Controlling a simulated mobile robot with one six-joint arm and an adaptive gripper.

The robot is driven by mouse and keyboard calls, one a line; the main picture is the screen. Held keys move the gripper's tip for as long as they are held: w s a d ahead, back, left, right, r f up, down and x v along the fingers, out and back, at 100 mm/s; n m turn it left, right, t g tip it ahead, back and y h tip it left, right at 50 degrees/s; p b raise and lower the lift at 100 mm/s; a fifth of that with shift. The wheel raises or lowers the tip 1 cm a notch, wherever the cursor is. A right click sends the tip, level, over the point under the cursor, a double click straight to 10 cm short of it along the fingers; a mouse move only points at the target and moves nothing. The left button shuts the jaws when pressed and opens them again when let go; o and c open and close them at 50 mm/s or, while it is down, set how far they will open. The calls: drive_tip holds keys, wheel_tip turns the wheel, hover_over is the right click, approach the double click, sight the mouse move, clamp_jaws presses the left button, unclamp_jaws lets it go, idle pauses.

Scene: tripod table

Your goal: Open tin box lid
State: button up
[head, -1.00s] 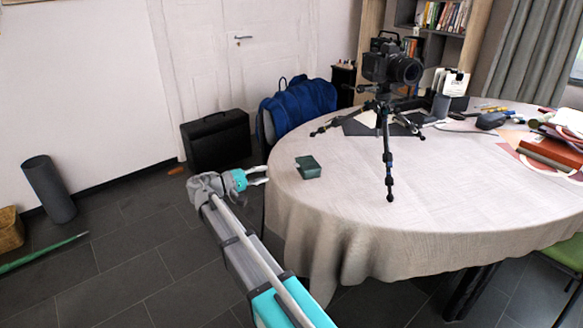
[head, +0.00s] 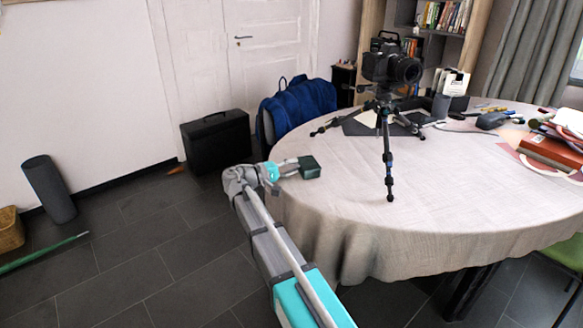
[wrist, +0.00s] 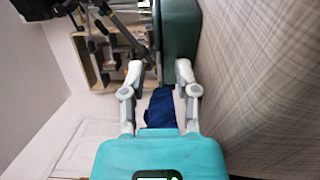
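The tin box (head: 311,168) is small and dark green and stands on the table near its left edge. It also shows in the wrist view (wrist: 180,32), at the top beside the tablecloth. My gripper (head: 293,167) is at the box's left side in the head view, low over the table. The right finger points at the box's near side; the left finger lies beyond the lid side, away from the table. Whether either finger touches the box is unclear. The lid looks shut.
The cloth-covered table (head: 345,225) has clear room in front of and right of the box. A camera on a small tripod (head: 388,160) stands to the right, one leg near the box.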

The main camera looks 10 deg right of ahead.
clamp_jaws()
drive_tip(key=shift+d, duration=0.1)
idle(0.4)
drive_tip(key=shift+d+r, duration=0.1)
drive_tip(key=shift+p, duration=0.4)
